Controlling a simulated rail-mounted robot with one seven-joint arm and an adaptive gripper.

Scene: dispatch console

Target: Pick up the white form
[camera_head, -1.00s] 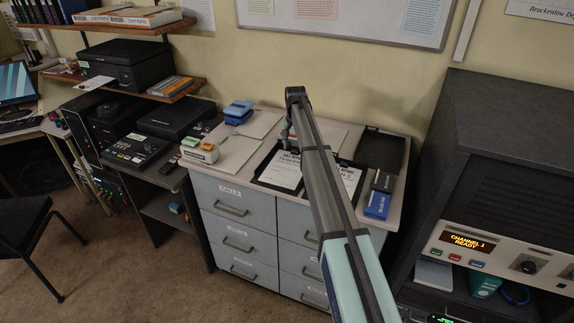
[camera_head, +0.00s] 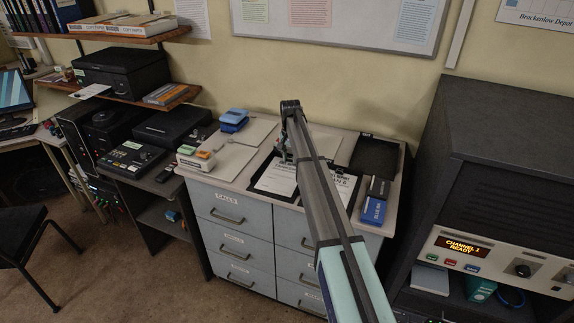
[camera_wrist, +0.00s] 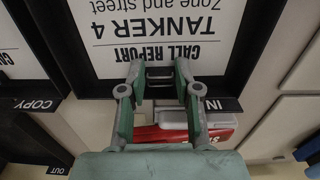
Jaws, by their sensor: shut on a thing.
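The white form (camera_wrist: 150,32), printed CALL REPORT TANKER 4, lies in a black tray (camera_wrist: 238,72) labelled IN. It shows upside down in the wrist view. In the head view the form (camera_head: 276,180) lies on the drawer cabinet, partly behind my arm. My gripper (camera_wrist: 160,76) is over the form's near edge. Its fingers are closed on a small grey clip-like part (camera_wrist: 160,78) at that edge. In the head view my gripper (camera_head: 286,156) is small and dark, and its grip cannot be made out. I cannot tell whether the form is raised.
A second tray, labelled COPY (camera_wrist: 38,104), holds another paper on the left in the wrist view. A red and grey object (camera_wrist: 195,128) sits just below the fingers. Blue and dark boxes (camera_head: 374,208) stand right of the trays. A tall dark console (camera_head: 500,150) rises at the right.

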